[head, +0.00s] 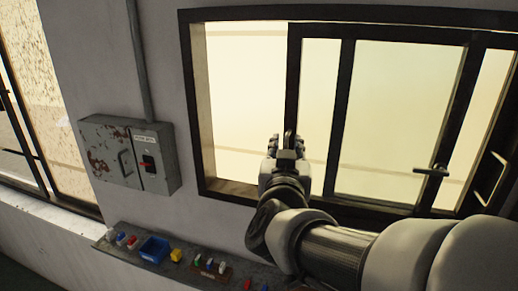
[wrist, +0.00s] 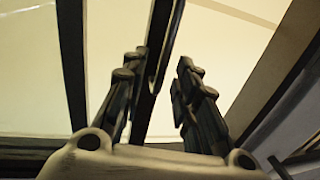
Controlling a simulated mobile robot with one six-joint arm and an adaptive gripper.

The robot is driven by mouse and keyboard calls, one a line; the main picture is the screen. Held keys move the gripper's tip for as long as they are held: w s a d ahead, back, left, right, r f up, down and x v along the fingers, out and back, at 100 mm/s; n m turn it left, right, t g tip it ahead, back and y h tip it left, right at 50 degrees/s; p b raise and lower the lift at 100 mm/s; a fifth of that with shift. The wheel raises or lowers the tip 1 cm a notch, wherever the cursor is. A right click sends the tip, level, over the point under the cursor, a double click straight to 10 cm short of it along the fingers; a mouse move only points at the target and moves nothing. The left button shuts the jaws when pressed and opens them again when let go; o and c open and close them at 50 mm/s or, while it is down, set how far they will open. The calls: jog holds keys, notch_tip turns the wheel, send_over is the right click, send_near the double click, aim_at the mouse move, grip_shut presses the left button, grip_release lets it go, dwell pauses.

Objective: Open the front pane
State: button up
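The window (head: 187,110) has a dark frame with overlapping dark-framed panes. The left part of its opening shows no pane. A pane's left upright (head: 294,75) stands near the middle; a second upright (head: 346,100) is just right of it. A dark lever handle (head: 432,171) sits at lower right, and a pull handle (head: 490,180) is farther right. My gripper (head: 287,138) is at the middle upright. Contact is unclear.
A grey switch box (head: 115,152) with a red switch hangs on the wall at left. Below the window, a narrow shelf (head: 215,278) holds a blue bin (head: 154,249) and several small coloured items. Another window is at far left.

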jog(key=s+a, duration=0.1)
jog(key=s, duration=1.1)
jog(key=shift+a, duration=0.4)
jog(key=shift+w+f, duration=0.1)
jog(key=s+a+f+n+g+y+b, duration=0.2)
jog(key=f+g+y+b, duration=0.15)
jog(key=f+b, duration=0.5)
jog(key=s+a+f+n+g+y+b, duration=0.2)
jog(key=f+y+b, duration=0.25)
jog(key=f, duration=0.75)
jog(key=s+d+f+g+h+b, duration=0.1)
jog(key=s+d+f+g+b, duration=0.1)
jog(key=f, duration=0.5)
jog(key=s+d+f+m+g+h+b, duration=0.1)
jog(key=s+d+f+g+h+b, duration=0.1)
jog(key=s+d+f, duration=0.4)
jog(key=s+d+f+m+g+h+b, duration=0.1)
jog(key=s+d+f+g+h+b, duration=0.1)
jog(key=s+f+b, duration=0.4)
jog(key=shift+s+d+f+g, duration=0.2)
jog(key=shift+d+f+g, duration=0.65)
jog(key=shift+d, duration=0.3)
